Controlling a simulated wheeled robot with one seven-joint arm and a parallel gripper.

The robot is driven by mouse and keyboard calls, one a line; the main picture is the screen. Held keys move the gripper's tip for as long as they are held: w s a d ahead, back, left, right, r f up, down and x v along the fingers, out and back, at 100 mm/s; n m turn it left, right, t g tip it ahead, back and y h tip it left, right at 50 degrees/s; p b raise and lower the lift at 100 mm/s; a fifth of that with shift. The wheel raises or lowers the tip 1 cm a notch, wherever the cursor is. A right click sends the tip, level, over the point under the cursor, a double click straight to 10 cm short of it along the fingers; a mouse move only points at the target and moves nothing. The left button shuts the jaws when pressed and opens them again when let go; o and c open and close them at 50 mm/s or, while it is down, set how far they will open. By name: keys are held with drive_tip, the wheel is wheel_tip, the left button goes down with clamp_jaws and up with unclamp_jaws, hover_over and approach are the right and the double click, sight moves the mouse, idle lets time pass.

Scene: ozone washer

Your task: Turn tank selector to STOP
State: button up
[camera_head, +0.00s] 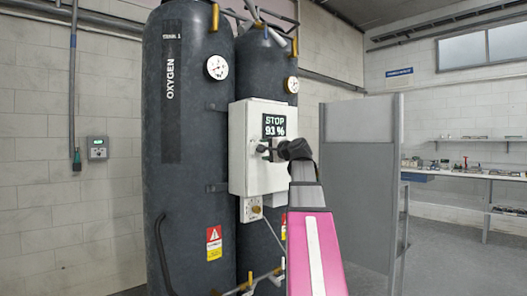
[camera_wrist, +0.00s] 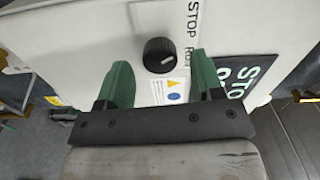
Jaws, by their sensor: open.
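The tank selector is a round black knob (camera_wrist: 160,55) on the white control box (camera_head: 245,125). It has a small white mark near its lower right edge in the wrist view. The word STOP is printed beside it, with another label partly cut off by a finger. My gripper (camera_wrist: 160,66) is open, its two green fingers left and right of the knob in the picture. In the head view my gripper (camera_head: 264,151) is at the box front, and the knob is hidden there. The display (camera_head: 274,126) reads STOP and 93 %.
Two dark tanks (camera_head: 185,130) with gauges stand behind the box, with pipes above. A grey panel (camera_head: 358,180) stands at right, close to my arm. A workbench (camera_head: 470,174) lines the far right wall. Open floor shows at the lower right.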

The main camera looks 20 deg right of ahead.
drive_tip(key=v, duration=0.8)
drive_tip(key=shift+s, duration=0.35)
drive_tip(key=shift+d, duration=0.1)
